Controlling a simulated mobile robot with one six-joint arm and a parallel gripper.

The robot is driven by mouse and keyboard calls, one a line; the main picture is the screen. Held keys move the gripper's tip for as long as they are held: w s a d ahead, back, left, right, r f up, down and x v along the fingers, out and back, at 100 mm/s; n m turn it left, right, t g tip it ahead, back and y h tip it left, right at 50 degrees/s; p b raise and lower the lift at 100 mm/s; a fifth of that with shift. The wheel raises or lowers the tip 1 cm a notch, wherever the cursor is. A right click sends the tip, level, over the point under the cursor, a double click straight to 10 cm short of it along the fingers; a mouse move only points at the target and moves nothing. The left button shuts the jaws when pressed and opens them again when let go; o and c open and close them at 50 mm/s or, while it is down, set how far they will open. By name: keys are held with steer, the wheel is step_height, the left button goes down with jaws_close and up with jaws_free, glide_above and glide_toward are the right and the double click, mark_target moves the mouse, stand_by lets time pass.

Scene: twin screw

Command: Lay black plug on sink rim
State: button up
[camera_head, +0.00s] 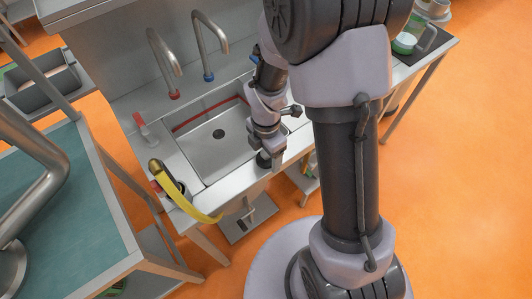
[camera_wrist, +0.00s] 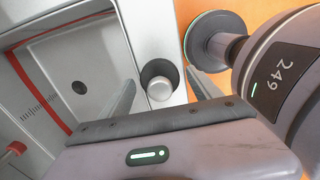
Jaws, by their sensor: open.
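The black plug (camera_wrist: 153,72), dark and round with a silver knob (camera_wrist: 159,90), is on the sink's flat front rim (camera_wrist: 146,25). In the head view the plug (camera_head: 263,160) shows at the lower end of my gripper (camera_head: 271,155). In the wrist view my gripper (camera_wrist: 160,92) is open, with one finger on each side of the plug and visible gaps between. I cannot tell how high the fingertips are above the rim. The steel basin (camera_head: 207,150) has a dark drain hole (camera_head: 218,134), uncovered, which also shows in the wrist view (camera_wrist: 79,88).
Two bent taps (camera_head: 165,62) and (camera_head: 211,47) stand behind the basin. A yellow curved strip (camera_head: 194,207) hangs over the front left corner. A red line (camera_head: 205,112) runs inside the basin. A teal-topped table (camera_head: 80,180) stands left.

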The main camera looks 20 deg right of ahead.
step_height(320, 180, up, 12)
steer(key=p, duration=0.5)
step_height(320, 180, up, 6)
steer(key=m+t, duration=0.1)
steer(key=m, duration=0.4)
glide_above(265, 155)
steer(key=s+a+r+m+t+y, duration=0.1)
steer(key=s+r+m+t, duration=0.1)
steer(key=s+r+m, duration=0.4)
steer(key=s+a+r+m+t+y, duration=0.1)
steer(key=s+r+m, duration=0.5)
steer(key=m, duration=0.9)
steer(key=shift+a+r+t, duration=0.45)
steer(key=shift+a+t, duration=0.25)
steer(key=shift+t, duration=0.2)
